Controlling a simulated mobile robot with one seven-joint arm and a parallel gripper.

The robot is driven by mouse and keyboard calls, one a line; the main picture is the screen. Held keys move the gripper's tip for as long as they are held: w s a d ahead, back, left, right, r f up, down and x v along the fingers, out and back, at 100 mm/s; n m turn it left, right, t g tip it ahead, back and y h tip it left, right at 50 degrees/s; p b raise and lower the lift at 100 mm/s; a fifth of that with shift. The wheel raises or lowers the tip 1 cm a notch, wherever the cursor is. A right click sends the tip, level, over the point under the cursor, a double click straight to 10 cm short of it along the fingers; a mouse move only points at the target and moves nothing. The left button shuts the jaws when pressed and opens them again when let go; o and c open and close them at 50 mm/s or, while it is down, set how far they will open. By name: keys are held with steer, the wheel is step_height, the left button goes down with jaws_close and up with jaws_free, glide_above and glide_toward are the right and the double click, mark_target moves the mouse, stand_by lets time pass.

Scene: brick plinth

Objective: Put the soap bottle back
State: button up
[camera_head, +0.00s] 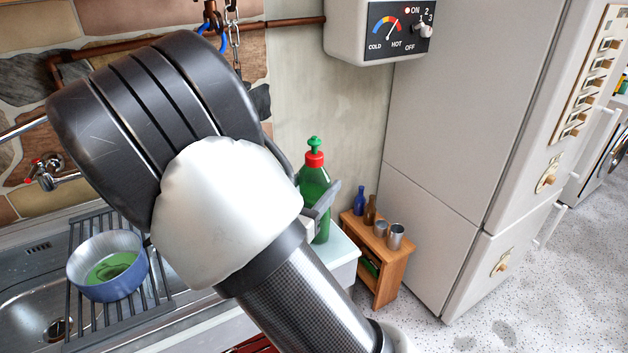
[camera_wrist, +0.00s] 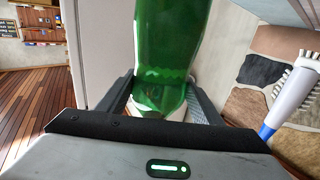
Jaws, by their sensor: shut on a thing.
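The soap bottle (camera_head: 314,187) is green with a red collar and a green nozzle. It stands upright in the head view, over or on the pale counter end (camera_head: 340,247); I cannot tell whether its base touches. In the wrist view the green bottle body (camera_wrist: 165,50) is between the two fingers. My gripper (camera_wrist: 161,90) is shut on it. In the head view my arm hides most of the gripper, and one grey finger shows across the bottle's side.
A sink with a rack (camera_head: 84,255) and a blue-grey bowl (camera_head: 107,283) is at the left. A small wooden shelf (camera_head: 385,262) with bottles and metal cups stands right of the counter. A tall fridge (camera_head: 455,130) is beyond it. A white brush (camera_wrist: 293,95) shows in the wrist view.

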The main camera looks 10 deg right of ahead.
steer(key=o, duration=2)
steer(key=shift+f, duration=0.1)
